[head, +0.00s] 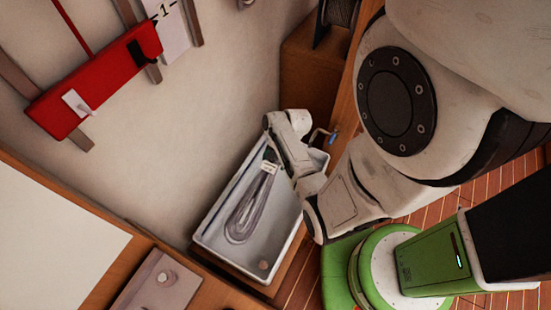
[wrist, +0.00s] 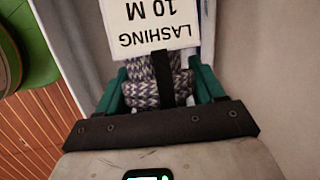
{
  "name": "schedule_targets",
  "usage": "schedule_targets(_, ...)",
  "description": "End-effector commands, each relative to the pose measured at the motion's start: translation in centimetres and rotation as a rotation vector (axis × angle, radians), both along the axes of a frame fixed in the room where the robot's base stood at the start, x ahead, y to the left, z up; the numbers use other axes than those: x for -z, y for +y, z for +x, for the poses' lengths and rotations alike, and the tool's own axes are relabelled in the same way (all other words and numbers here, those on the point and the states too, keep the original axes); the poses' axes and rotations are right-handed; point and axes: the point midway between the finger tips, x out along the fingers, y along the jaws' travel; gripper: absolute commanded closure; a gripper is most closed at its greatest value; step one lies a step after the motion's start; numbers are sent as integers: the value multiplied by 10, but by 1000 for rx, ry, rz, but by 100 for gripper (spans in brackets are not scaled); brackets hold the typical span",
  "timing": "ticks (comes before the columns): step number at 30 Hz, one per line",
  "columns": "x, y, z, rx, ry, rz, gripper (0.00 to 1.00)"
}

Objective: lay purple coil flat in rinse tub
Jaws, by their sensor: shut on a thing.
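The purple coil (head: 238,222) is a long looped line, greyish purple in the head view. It lies along the inside of the pale rinse tub (head: 225,264), or hangs just over its floor; I cannot tell which. My gripper (wrist: 160,82) is shut on the coil's bound end, with green fingers on both sides of the purple and white braid (wrist: 139,93). A dark strap crosses the braid there. A white tag (wrist: 150,28) reading "LASHING 10 M" sits just beyond the fingers. In the head view, my wrist hides the fingertips at the tub's upper end.
The tub's walls rise around the coil, with a round drain (head: 263,265) at the lower end. A wooden counter (head: 118,275) is at lower left. A red wall box (head: 95,80) hangs at upper left. A brown box (head: 305,75) stands beyond the tub.

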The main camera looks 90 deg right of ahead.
Motion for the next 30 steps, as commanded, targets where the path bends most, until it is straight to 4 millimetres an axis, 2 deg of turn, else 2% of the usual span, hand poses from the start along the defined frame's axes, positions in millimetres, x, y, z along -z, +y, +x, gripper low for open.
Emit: schedule_targets(30, 84, 0, 0, -1, 0, 1, 100)
